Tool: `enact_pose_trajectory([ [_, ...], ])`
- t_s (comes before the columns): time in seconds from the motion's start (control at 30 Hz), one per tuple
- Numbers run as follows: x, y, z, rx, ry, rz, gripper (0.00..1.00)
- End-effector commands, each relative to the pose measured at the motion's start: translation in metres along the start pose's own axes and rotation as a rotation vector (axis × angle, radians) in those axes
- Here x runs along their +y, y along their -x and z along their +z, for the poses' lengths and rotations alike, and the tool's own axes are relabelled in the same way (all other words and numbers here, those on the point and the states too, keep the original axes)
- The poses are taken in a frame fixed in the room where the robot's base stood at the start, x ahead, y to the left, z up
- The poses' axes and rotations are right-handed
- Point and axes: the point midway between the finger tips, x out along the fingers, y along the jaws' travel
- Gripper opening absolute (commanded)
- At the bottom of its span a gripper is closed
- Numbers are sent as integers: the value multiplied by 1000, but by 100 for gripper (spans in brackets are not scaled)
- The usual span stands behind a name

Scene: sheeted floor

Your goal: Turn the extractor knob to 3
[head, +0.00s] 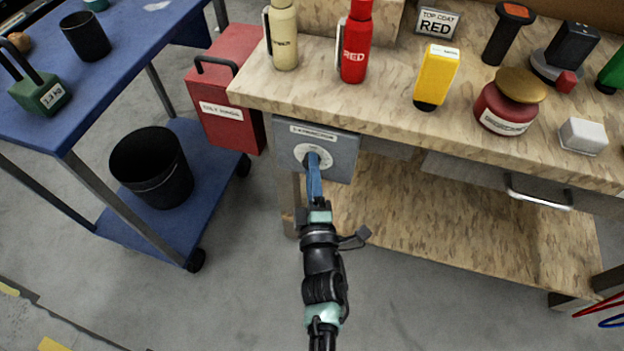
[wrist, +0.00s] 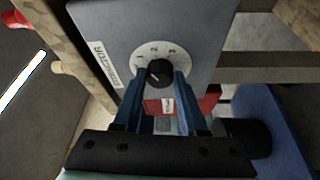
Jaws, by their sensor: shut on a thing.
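The extractor box (head: 342,162) is a grey panel with a label, mounted under the front edge of the workbench. It also fills the upper middle of the wrist view (wrist: 200,30). Its black knob (wrist: 158,73) sits in a pale round dial (wrist: 154,48) with small marks that I cannot read surely. A light pointer line shows on the knob's face, but which mark it stands at is unclear. My gripper (wrist: 160,80) is shut on the knob, with one blue finger on each side. In the head view my gripper (head: 313,168) hides much of the knob.
The workbench (head: 260,88) carries several bottles and tools above the box. A red cabinet (head: 230,125) stands to its left. A blue cart (head: 110,235) with a black bin (head: 150,168) stands further left. A drawer handle (head: 540,192) juts out at the right. The floor in front is clear.

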Motion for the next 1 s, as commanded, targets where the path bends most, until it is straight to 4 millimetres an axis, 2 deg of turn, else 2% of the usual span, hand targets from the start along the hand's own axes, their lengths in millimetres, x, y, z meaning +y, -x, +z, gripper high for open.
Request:
enact_pose_trajectory([
  [0.03, -9, 1, 1, 1, -43, 20, 0],
  [0.3, -14, 1, 1, 2, -280, 119, 0],
  [1.0, -7, -2, -4, -2, -832, 342, 0],
])
